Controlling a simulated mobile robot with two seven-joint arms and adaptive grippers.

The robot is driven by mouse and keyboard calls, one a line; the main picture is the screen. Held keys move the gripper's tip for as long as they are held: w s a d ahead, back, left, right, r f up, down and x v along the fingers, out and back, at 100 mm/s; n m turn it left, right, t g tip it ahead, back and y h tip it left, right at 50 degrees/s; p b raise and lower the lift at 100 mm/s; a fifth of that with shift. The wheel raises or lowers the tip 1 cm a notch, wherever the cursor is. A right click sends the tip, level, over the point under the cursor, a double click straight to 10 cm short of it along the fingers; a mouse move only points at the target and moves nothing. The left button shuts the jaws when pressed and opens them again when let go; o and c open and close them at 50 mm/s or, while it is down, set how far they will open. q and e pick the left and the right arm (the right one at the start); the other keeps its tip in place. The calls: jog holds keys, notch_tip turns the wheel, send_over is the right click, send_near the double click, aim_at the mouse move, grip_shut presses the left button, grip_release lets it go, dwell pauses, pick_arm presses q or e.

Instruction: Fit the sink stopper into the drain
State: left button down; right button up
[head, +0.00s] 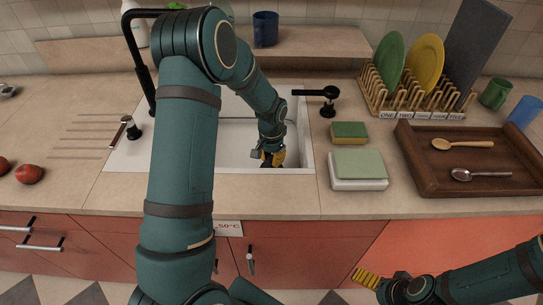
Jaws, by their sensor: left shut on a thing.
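The white sink (307,150) is set in the counter, with its basin partly hidden by my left arm. My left gripper (272,160) is down inside the basin, near its right side. Its yellow fingers are shut on a small dark thing, mostly hidden, which I take to be the sink stopper. The drain is not visible; whether the stopper touches it, I cannot tell. My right gripper (365,278) is low in front of the cabinets, at the lower right, with its jaw state unclear.
A black tap (318,92) stands right of the basin. Sponges (349,131), a green-topped block (358,166), a wooden tray (415,150) with spoons and a plate rack (400,98) lie farther right. Tomatoes (29,174) sit at the left. A blue cup (265,30) stands on the back ledge.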

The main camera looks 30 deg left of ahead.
aim_at(271, 165)
pick_arm(q)
jog(key=shift+f+b, duration=0.75)
jog(key=shift+f, duration=0.65)
jog(key=shift+f+b, duration=0.4)
jog(key=shift+f, duration=0.05)
dwell(4.3)
jog(key=shift+r, duration=0.2)
dwell(1.7)
